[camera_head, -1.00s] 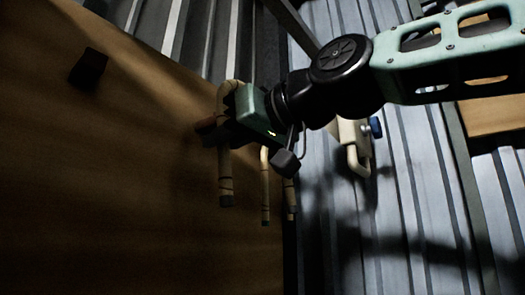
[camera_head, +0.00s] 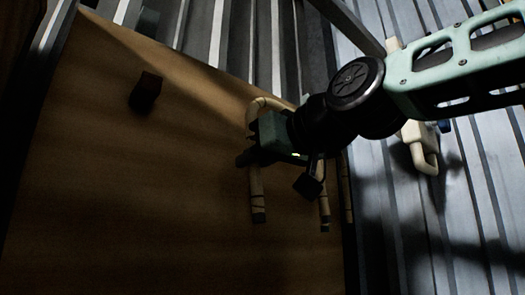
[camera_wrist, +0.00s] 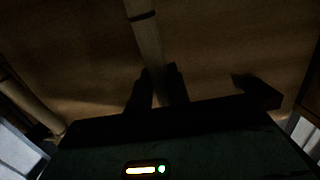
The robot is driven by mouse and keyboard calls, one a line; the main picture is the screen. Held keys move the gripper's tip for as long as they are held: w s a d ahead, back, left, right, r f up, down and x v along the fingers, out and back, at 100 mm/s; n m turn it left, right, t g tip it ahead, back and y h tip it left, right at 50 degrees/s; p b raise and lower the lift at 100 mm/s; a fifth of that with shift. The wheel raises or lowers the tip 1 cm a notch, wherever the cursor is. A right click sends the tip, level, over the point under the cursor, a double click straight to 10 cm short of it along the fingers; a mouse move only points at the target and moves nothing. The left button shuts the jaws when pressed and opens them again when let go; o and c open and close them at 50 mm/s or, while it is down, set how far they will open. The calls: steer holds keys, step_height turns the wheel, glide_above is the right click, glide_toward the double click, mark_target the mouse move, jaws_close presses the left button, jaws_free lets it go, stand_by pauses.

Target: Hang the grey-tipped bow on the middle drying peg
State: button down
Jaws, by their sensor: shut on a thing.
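My gripper (camera_head: 246,158) is in front of the wooden board, shut on a pale rattan bow (camera_head: 256,190). The bow is an upside-down U; its bend rises above my gripper and a leg with a dark or grey tip hangs below. In the wrist view, my fingers (camera_wrist: 159,90) close around a pale rod of it (camera_wrist: 146,35). Two more dark-tipped rods hang to the right; I cannot tell which belongs to the held bow. A dark block-like peg (camera_head: 146,92) stands out from the board at upper left, apart from the bow. Another peg may be hidden behind my gripper.
The wooden board (camera_head: 130,215) fills the left and is clear below the peg. Another dark block (camera_head: 148,22) shows at the top. A cream fitting (camera_head: 420,145) is on the ribbed metal wall (camera_head: 470,215) at right. The light is dim.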

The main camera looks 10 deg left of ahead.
steer(key=shift+f+p+x, duration=0.1)
steer(key=shift+p+x, duration=0.05)
steer(key=shift+x, duration=1.2)
steer(key=shift+f+p+x, duration=0.15)
steer(key=shift+x, duration=1.2)
steer(key=c, duration=1.3)
jaws_free()
steer(key=shift+o, duration=0.2)
steer(key=shift+s+d, duration=0.1)
steer(key=b+v, duration=0.6)
steer(key=v, duration=1.1)
steer(key=shift+b, duration=0.35)
steer(key=shift+d, duration=0.15)
